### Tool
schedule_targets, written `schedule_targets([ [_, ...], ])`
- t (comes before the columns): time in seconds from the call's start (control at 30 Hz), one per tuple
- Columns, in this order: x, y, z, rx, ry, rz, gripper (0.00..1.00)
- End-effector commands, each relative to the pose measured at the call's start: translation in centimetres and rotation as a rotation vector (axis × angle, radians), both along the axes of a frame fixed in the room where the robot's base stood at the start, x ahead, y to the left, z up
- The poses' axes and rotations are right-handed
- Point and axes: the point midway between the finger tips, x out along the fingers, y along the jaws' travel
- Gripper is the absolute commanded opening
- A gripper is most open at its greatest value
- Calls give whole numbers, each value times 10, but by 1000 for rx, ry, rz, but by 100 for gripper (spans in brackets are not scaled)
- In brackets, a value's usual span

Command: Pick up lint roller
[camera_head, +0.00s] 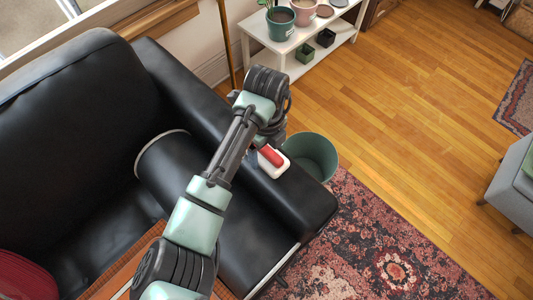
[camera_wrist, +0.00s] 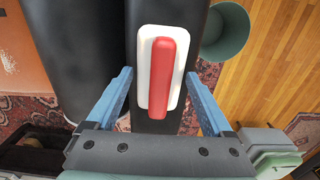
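The lint roller (camera_head: 275,163) shows as a white, rounded base with a red bar on top. It lies on the black armrest (camera_head: 303,205) of the sofa, partly hidden by my arm in the head view. In the wrist view the lint roller (camera_wrist: 163,75) is upright in the picture, between and beyond the fingertips. My gripper (camera_wrist: 158,73) is open and empty, its two blue fingers on either side of the lower part of the lint roller. I cannot tell how far above it they are. My fingers are hidden in the head view.
A green bin (camera_head: 313,158) stands on the floor just beyond the armrest. A white shelf (camera_head: 330,42) with plant pots is at the back. A floor lamp pole (camera_head: 227,45) rises behind the sofa. A patterned rug (camera_head: 390,255) and open wood floor lie to the right.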

Motion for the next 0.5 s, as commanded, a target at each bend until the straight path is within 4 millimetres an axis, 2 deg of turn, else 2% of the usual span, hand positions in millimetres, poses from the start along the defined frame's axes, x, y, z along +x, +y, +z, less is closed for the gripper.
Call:
schedule_targets([
  [0.03,0,0,0,0,0,0,75],
  [0.07,0,0,0,0,0,0,69],
  [0.4,0,0,0,0,0,0,8],
  [0.5,0,0,1,0,-1,0,7],
])
